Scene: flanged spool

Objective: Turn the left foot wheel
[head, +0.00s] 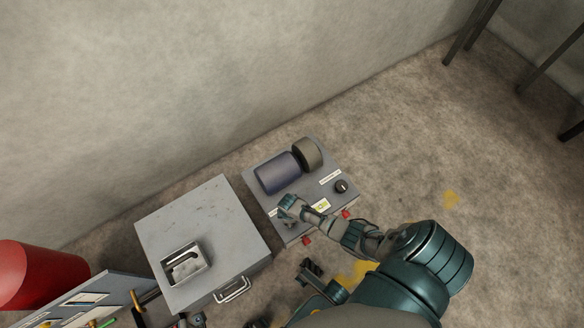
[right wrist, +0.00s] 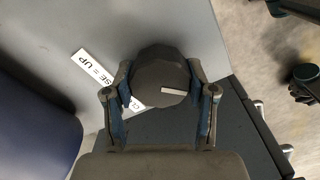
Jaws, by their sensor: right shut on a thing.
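The left foot wheel (right wrist: 162,78) is a dark faceted knob with a white mark in the right wrist view. A white label, partly covered, lies beside it. My right gripper (right wrist: 160,105) is shut on the wheel, with one finger on each side. In the head view my right gripper (head: 290,207) is at the front left corner of the grey machine (head: 277,212) and hides most of the wheel. A second dark knob (head: 341,186) is at the machine's right end. A dark gripper-like part, seemingly my left gripper (head: 309,271), is low in the head view; its fingers are unclear.
A blue roller (head: 277,173) and a brownish wheel (head: 308,154) sit on the machine's back. A grey cabinet (head: 205,225) with a metal tray (head: 184,265) stands to its left. A red cylinder (head: 38,277) is farther left. Floor to the right is clear.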

